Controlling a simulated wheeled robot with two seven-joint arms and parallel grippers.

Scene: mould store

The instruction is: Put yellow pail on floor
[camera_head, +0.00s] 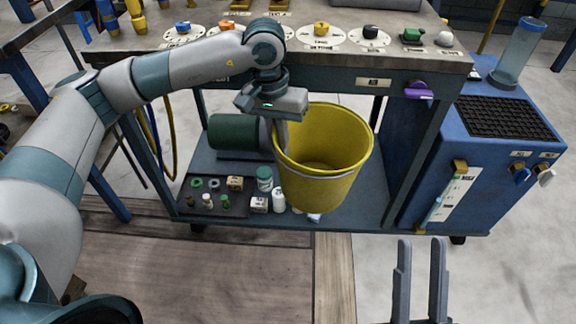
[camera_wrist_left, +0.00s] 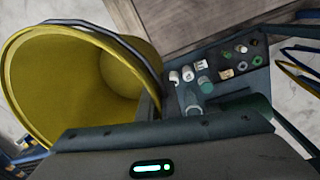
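The yellow pail (camera_head: 325,150) is in front of the cart's lower shelf in the head view, mouth up and slightly tilted, and looks empty. My left gripper (camera_head: 280,138) is at the pail's left rim and appears shut on it; its fingertips are partly hidden. The left wrist view shows the pail (camera_wrist_left: 70,75) large at the left, with its grey handle along the rim. Whether its base clears the shelf cannot be told. My right gripper (camera_head: 420,270) is at the bottom right, fingers apart and empty. Grey floor (camera_head: 375,265) shows at the lower right.
The cart's blue lower shelf (camera_head: 375,205) carries a green cylinder (camera_head: 233,132) and small bottles and parts (camera_head: 264,178). A blue cabinet (camera_head: 480,160) stands to the right. A wooden board surface (camera_head: 200,265) lies in front of the cart. Bare floor lies right of it.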

